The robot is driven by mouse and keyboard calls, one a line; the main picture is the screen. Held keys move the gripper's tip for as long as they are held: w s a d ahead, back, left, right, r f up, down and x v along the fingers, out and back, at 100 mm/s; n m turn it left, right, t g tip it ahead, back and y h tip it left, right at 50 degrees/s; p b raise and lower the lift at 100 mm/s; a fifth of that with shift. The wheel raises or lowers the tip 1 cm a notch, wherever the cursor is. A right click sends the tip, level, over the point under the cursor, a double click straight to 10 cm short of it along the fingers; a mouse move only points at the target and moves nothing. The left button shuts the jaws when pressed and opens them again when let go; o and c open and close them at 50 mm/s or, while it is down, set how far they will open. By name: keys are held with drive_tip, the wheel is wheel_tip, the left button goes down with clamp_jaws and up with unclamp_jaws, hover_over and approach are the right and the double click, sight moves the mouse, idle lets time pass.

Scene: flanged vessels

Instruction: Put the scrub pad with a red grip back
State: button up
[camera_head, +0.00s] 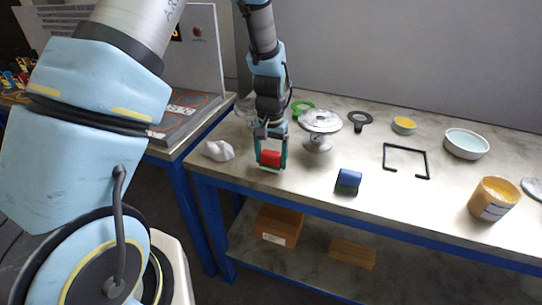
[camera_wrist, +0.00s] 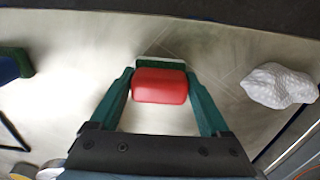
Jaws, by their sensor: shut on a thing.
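The scrub pad with a red grip (camera_head: 270,158) is between the fingers of my gripper (camera_head: 271,157), near the front left edge of the bench. In the wrist view the red grip (camera_wrist: 160,86) sits between the two green fingers of my gripper (camera_wrist: 159,88), which are shut on it. A pale strip of the pad shows behind the grip. I cannot tell whether the pad touches the bench top. A blue-gripped pad (camera_head: 348,180) lies to the right on the bench, near the front edge.
Bench space between the red and blue pads is clear.

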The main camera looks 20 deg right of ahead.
sight(271, 153)
drive_tip(key=shift+f, duration=0.15)
drive_tip(key=o, duration=1.2)
drive_tip(key=shift+c, duration=0.2)
wheel_tip(271, 153, up, 12)
drive_tip(key=b, duration=0.3)
drive_tip(key=shift+r+b, duration=0.2)
drive_tip(key=shift+b, duration=0.2)
drive_tip(key=s+a+n, duration=0.2)
drive_tip(key=a+n, duration=0.1)
drive_tip(key=a, duration=1.2)
drive_tip(key=s+a+n+t, duration=0.1)
drive_tip(key=a+n, duration=0.3)
drive_tip(key=a, duration=1.1)
drive_tip(key=shift+s+t, duration=0.3)
drive_tip(key=shift+s, duration=0.1)
